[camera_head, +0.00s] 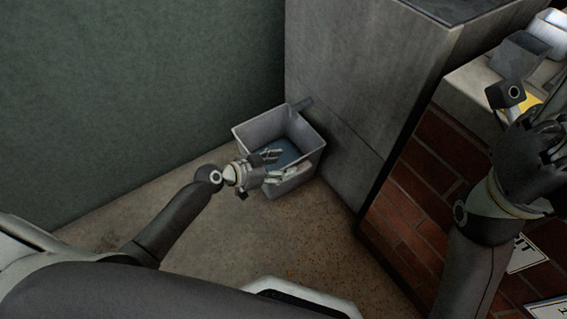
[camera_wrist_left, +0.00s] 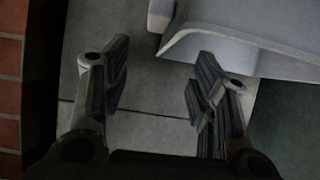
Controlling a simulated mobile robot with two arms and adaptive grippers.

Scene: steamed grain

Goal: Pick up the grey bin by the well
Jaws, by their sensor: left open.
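The grey bin (camera_head: 308,138) stands upright on the floor, in the corner beside the tall grey block. It is open at the top, with a bluish inside bottom and a small tab at its back corner. My left gripper (camera_head: 276,164) is open at the near side of the bin, overlapping its near rim in the head view. In the left wrist view the bin's pale rim (camera_wrist_left: 245,42) lies at the upper right, close to the right fingertip. No rim shows clearly between the fingers. My right gripper (camera_head: 548,135) is at the right edge; its jaws are unclear.
The tall grey block (camera_head: 365,75) stands right behind the bin. A green wall (camera_head: 140,80) rises at the left. A brick-sided unit (camera_head: 410,205) with grey and white items on top stands at the right. The floor (camera_head: 215,240) in front is clear.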

